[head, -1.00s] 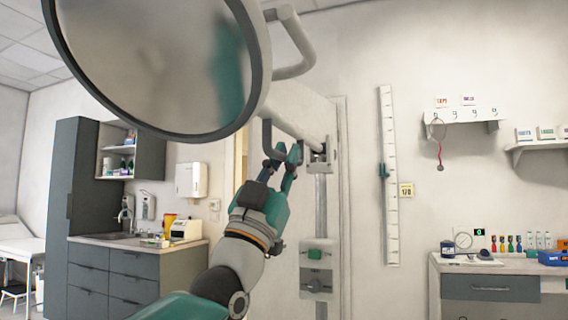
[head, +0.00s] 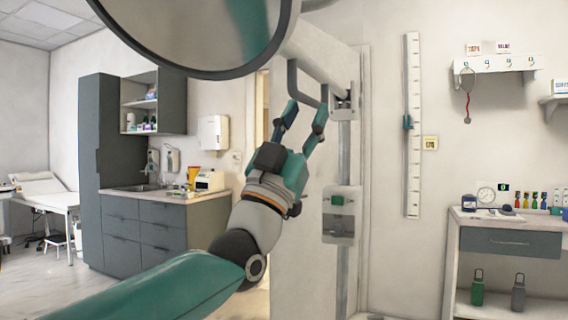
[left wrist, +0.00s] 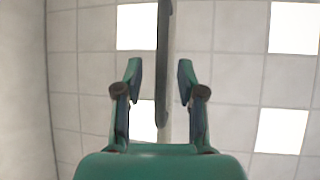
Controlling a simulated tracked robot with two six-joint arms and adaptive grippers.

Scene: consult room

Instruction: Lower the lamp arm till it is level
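The lamp's large round head (head: 205,45) fills the top of the head view, cut off by the upper edge. Its pale lamp arm (head: 318,62) slopes down rightward to a bracket (head: 345,100) on an upright rail. A dark grey handle loop (head: 292,78) hangs under the arm. My left gripper (head: 308,108) is just below the handle, its two fingers pointing up and spread. In the left wrist view, a dark bar (left wrist: 163,85) runs between the open fingers (left wrist: 159,68), with gaps on both sides. My right gripper is not in view.
A grey box with a green button (head: 338,200) sits on the rail below the bracket. A wall height scale (head: 412,150) is to the right. Dark cabinets with a sink (head: 145,188) stand at the left, and a counter (head: 500,218) at the right.

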